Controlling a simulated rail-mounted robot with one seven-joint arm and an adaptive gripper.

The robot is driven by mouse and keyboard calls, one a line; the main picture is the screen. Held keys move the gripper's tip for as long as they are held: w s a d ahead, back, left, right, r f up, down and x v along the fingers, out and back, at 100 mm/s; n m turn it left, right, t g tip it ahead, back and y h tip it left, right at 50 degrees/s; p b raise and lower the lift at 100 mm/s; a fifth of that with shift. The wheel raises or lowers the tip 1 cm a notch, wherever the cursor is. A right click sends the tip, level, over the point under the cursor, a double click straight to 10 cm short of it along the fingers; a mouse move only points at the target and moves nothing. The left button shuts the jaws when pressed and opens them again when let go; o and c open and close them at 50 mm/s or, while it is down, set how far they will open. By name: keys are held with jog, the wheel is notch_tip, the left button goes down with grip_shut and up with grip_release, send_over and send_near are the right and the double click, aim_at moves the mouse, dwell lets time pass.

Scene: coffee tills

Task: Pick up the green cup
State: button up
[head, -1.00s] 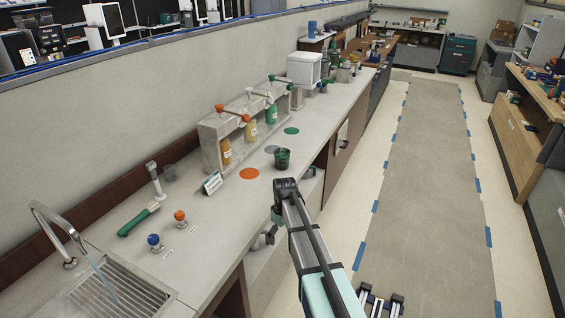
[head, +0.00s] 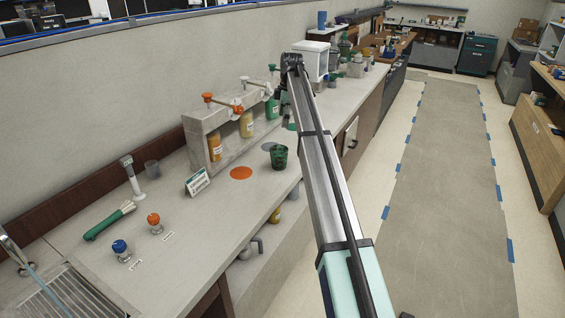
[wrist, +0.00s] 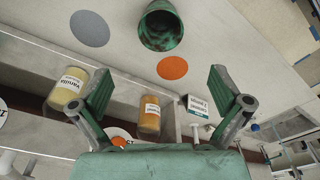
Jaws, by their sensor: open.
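The green cup (head: 279,158), dark and mottled, stands on the counter near its front edge, beside the orange disc (head: 241,173). In the wrist view the cup (wrist: 161,28) is at the top centre, its open mouth showing, beyond my fingertips and apart from them. My gripper (wrist: 160,86) is open, with nothing between its two green fingers. In the head view my gripper is at the far end of the raised arm, above the counter and farther back than the cup, mostly hidden by the arm.
A pump dispenser stand (head: 197,147) with several syrup bottles stands behind the cup. Blue (head: 121,250) and orange knobs and a green-handled tool (head: 109,222) are to the left. The aisle floor is clear.

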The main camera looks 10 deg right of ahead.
jog(key=p, duration=0.3)
send_near(278, 155)
jog(key=w+f, duration=0.3)
jog(key=f, duration=0.3)
jog(key=shift+w+a+f+p, duration=0.15)
jog(key=shift+f+p, duration=0.4)
jog(key=shift+f, duration=1)
jog(key=shift+a+f+p, duration=0.15)
jog(key=shift+f+p, duration=0.4)
jog(key=shift+f, duration=0.95)
jog(key=c, duration=1.3)
